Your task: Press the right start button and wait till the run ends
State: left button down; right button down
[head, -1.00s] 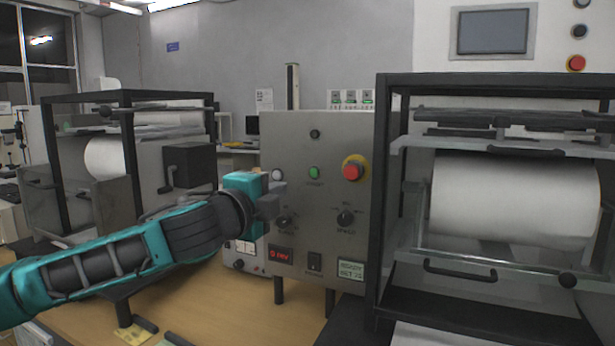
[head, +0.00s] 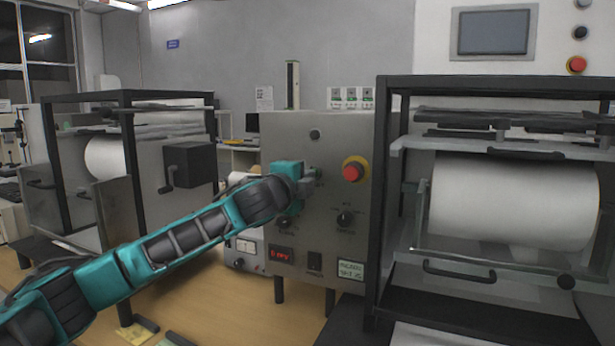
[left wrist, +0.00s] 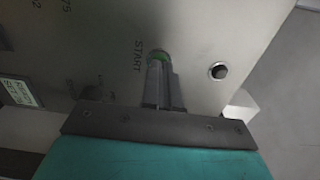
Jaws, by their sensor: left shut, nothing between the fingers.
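The grey control panel (head: 330,225) stands in the middle of the head view. My left gripper (head: 308,184) is shut and empty at its face, over the start button. The green start button (left wrist: 158,56), beside the word START, shows only in part in the left wrist view, with the closed fingertips (left wrist: 160,66) right at it. Contact looks likely, but I cannot tell how far it is pressed. The panel's small display (head: 350,269) is lit with blurred lettering, and the red display (head: 281,255) is lit. My right gripper is not in view.
A red emergency button (head: 352,171) on a yellow ring sits just right of my gripper. A black round fitting (head: 315,134) is above it, a knob (head: 346,217) below. A framed machine with a white roll (head: 510,200) stands right, another frame (head: 130,98) left.

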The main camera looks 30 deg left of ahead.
pick_arm(q)
jog(key=shift+w, duration=0.5)
jog(key=shift+w+a+r+p, duration=0.25)
jog(key=shift+w+r+p, duration=0.25)
jog(key=shift+p, duration=0.4)
jog(key=shift+w+f, duration=0.1)
